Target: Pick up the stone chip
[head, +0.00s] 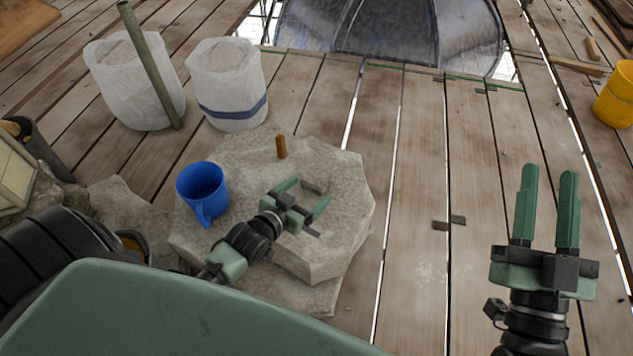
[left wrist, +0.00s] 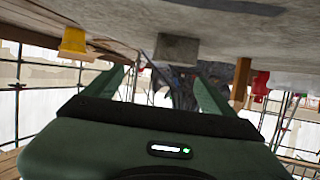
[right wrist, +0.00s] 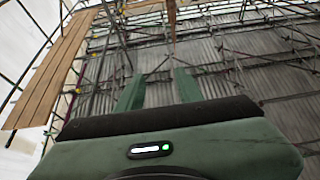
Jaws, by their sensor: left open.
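The stone chip (head: 313,186) is a small grey-brown block on top of the pale stone slab (head: 340,225). In the left wrist view the chip (left wrist: 177,48) shows ahead, between the lines of the two fingers, with the slab surface across the top of the picture. My left gripper (head: 310,192) is open and low over the slab, its fingertips close to the chip on either side. I cannot tell whether a finger touches it. My right gripper (head: 549,172) is open and empty above the planks at the right. Its wrist view shows its fingers (right wrist: 158,90) apart with nothing between them.
A blue mug (head: 203,192) and a small brown peg (head: 281,147) stand on the stone near my left gripper. Two white sacks (head: 228,85) stand behind. A yellow bucket (head: 615,95) is at far right. Dark scraps (head: 449,222) lie on otherwise clear planks.

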